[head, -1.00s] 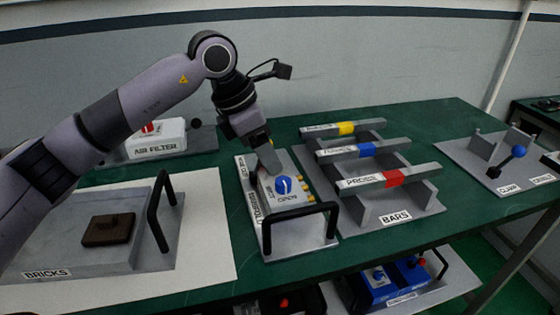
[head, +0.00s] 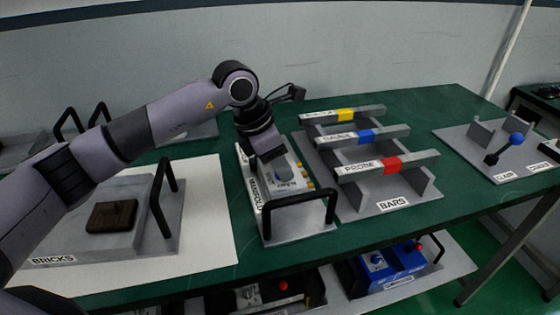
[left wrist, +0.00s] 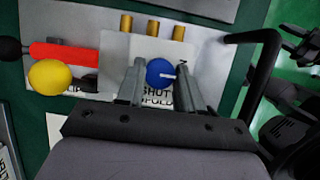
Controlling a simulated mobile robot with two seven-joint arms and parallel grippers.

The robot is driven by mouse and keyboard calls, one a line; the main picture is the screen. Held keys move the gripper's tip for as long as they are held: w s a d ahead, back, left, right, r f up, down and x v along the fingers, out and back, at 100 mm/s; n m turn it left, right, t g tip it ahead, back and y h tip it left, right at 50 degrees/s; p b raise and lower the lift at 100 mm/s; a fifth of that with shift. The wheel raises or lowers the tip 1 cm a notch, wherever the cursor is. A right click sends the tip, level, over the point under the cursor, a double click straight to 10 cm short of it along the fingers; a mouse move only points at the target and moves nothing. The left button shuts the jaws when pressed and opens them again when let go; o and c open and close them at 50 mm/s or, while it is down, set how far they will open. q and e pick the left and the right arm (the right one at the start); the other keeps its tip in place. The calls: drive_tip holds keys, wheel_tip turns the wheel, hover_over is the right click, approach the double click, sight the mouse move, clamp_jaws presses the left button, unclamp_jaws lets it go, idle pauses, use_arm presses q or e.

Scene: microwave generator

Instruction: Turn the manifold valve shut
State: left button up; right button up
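The manifold (head: 299,227) is a grey board with a pale box, brass fittings and a black handle at its near end. It stands near the table's middle in the head view. Its blue round valve knob (left wrist: 158,73) shows in the left wrist view, with a white pointer line toward the picture's right. A "SHUT" label is below it, partly covered. My left gripper (head: 279,174) points down over the box and hides the knob in the head view. In the left wrist view its fingers (left wrist: 161,82) are apart, one on each side of the knob; contact is unclear.
The black manifold handle (left wrist: 262,75) rises close beside the left gripper. The bars rack (head: 385,165) stands right of the manifold, the bricks board (head: 70,220) left. A yellow ball (left wrist: 50,77) and a red bar (left wrist: 64,55) lie left in the wrist view.

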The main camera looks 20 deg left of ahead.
use_arm(q)
drive_tip(key=c, duration=0.4)
drive_tip(key=m+g+b, duration=0.1)
drive_tip(key=m+b, duration=0.1)
drive_tip(key=m, duration=0.1)
drive_tip(key=shift+w+m+h, duration=0.1)
drive_tip(key=shift+m+h, duration=0.2)
drive_tip(key=m+g+b, duration=0.1)
drive_tip(key=m+g, duration=0.1)
drive_tip(key=m, duration=0.2)
drive_tip(key=shift+w+m, duration=0.15)
drive_tip(key=shift+m, duration=0.15)
drive_tip(key=m+g, duration=0.1)
drive_tip(key=m, duration=0.3)
drive_tip(key=shift+w+r+g, duration=0.1)
drive_tip(key=shift+g, duration=0.3)
drive_tip(key=m, duration=0.2)
drive_tip(key=m+g+y, duration=0.1)
drive_tip(key=m, duration=0.2)
drive_tip(key=shift+w+d+m+g+y, duration=0.1)
drive_tip(key=shift+m+g+y, duration=0.2)
